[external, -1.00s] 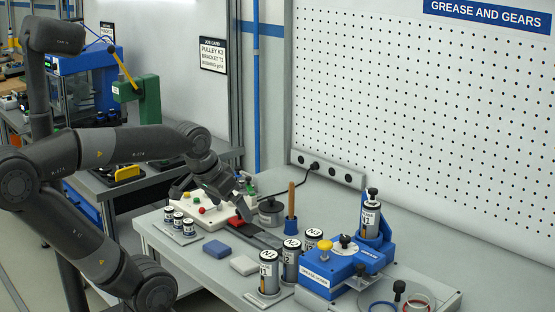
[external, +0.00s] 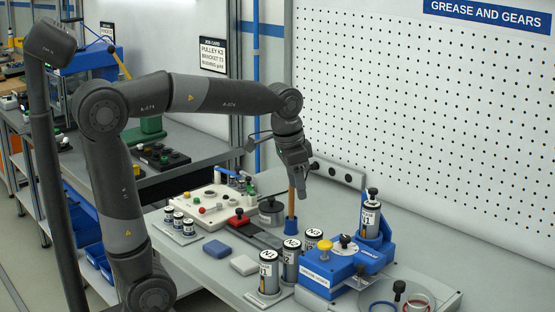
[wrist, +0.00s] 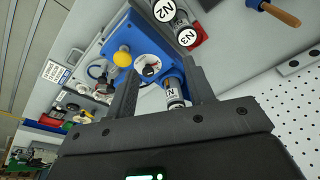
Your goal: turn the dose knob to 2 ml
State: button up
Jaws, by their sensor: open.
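The blue grease dispenser (external: 318,271) stands at the right front of the bench. On its top a black knob (external: 345,240) sits on a white dial, beside a yellow knob (external: 325,246). The wrist view shows the black knob (wrist: 149,70) on its white dial and the yellow knob (wrist: 122,57). The dial's marks are too small to read. A canister marked N1 (external: 370,218) stands in the dispenser. My gripper (external: 300,190) is open and empty, pointing down, above and left of the dispenser in the external view, well clear of the knob.
A wooden handle (external: 291,205) stands upright in a blue holder close to my gripper. Several labelled cans, including N3 (external: 313,236), stand left of the dispenser. A blue block (external: 217,248) and a pale block (external: 244,265) lie farther left. A perforated wall (external: 440,120) closes the back.

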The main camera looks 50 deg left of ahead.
aim_at(345, 237)
jog(key=w+d+f+m+g, duration=0.2)
jog(key=w+d+m, duration=0.1)
jog(key=w+d, duration=0.55)
jog(key=f, duration=1.1)
jog(key=shift+s+d, duration=0.2)
jog(key=shift+d, duration=0.15)
jog(key=shift+c, duration=0.3)
jog(key=c, duration=0.9)
